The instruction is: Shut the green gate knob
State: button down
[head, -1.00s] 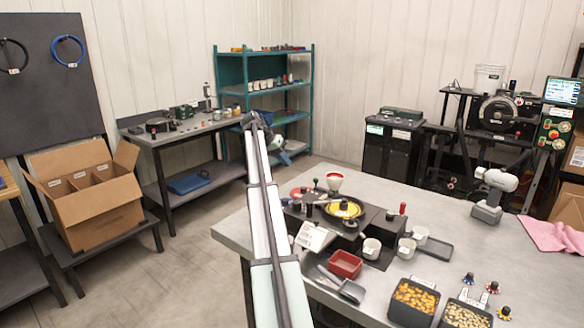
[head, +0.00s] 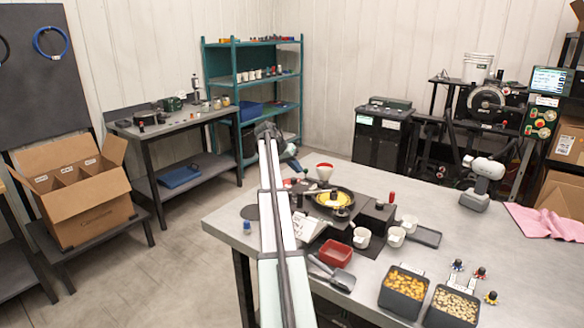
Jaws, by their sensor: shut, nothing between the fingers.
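The seed meter stands on the grey table (head: 222,222) in the head view, with a yellow disc (head: 333,199) in a dark round housing and a black knob on the disc. A red-topped post (head: 391,198) stands at its right and a red-and-white funnel (head: 325,171) behind it. I cannot make out a green gate knob; part of the meter's left side is behind my arm. My arm rises from the bottom middle to a dark joint, with a teal-and-dark link bending down to the right beyond it. My gripper's fingers do not show.
A red tray (head: 335,253), a scoop (head: 340,279) and white cups (head: 361,238) stand in front of the meter. Bins of orange (head: 403,291) and pale seeds (head: 452,306) are at front right. A scanner (head: 481,183) and pink cloth (head: 545,224) lie farther right.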

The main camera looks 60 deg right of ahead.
aim_at(305, 172)
jog(key=shift+s, duration=0.1)
jog(key=shift+s, duration=1.55)
jog(key=shift+w+a, duration=0.1)
jog(key=shift+w, duration=0.35)
jog(key=w+a+r, duration=0.5)
jog(key=w+r, duration=0.2)
jog(key=r, duration=0.1)
jog(key=shift+a, duration=0.35)
